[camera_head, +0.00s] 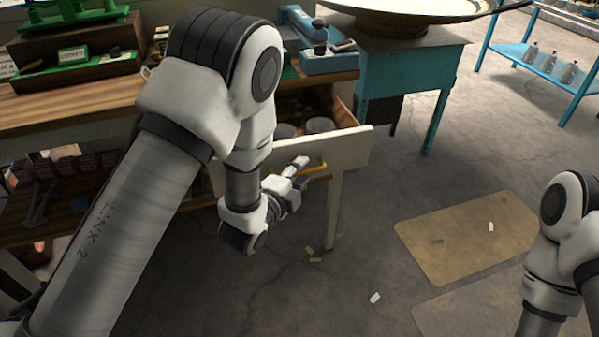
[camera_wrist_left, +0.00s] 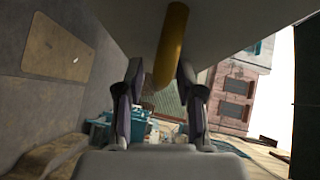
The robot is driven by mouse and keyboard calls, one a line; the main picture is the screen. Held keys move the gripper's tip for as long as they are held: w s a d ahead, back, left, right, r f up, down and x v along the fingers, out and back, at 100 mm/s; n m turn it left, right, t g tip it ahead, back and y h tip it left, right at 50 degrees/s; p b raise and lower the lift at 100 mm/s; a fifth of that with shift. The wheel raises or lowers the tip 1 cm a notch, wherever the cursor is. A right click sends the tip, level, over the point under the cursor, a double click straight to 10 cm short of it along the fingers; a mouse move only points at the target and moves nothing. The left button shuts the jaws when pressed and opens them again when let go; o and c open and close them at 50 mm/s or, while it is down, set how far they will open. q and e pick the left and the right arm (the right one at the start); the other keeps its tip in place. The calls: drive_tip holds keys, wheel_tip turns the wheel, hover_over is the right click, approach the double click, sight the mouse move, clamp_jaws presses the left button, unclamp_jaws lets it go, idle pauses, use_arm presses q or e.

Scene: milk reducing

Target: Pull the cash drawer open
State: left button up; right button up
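The cash drawer's pale front panel (camera_head: 345,150) stands out from the wooden counter, and its inside shows behind the panel. A yellow bar handle (camera_head: 314,171) is on the panel's outer face. My left gripper (camera_head: 299,168) is at the handle, partly hidden by its own arm. In the left wrist view, the yellow handle (camera_wrist_left: 170,45) runs between the two spread fingers (camera_wrist_left: 160,72). A gap shows on its left side; contact on the right is unclear. My right gripper is out of view; only part of that arm shows at lower right.
Round pale containers (camera_head: 320,125) sit in the drawer. A wooden counter (camera_head: 70,98) lies behind my left arm. A teal stand (camera_head: 410,75) is beyond the drawer. The concrete floor in front has a tan mat (camera_head: 465,235) and small scraps (camera_head: 375,297).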

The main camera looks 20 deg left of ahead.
use_arm(q)
drive_tip(key=shift+s, duration=0.1)
drive_tip(key=v, duration=0.7)
drive_tip(key=shift+s, duration=0.15)
drive_tip(key=s+a+f+n+g+y+p, duration=0.1)
drive_tip(key=s+a+f+n+g+p, duration=0.2)
drive_tip(key=s+f+n+g, duration=0.5)
drive_tip(key=s+a+f+n+g+y+p, duration=0.2)
drive_tip(key=s+a+f+n+g+p, duration=0.2)
drive_tip(key=s+f+n, duration=0.7)
drive_tip(key=s+g+p, duration=0.2)
drive_tip(key=s+g, duration=0.2)
drive_tip(key=s, duration=0.3)
drive_tip(key=shift+s, duration=0.3)
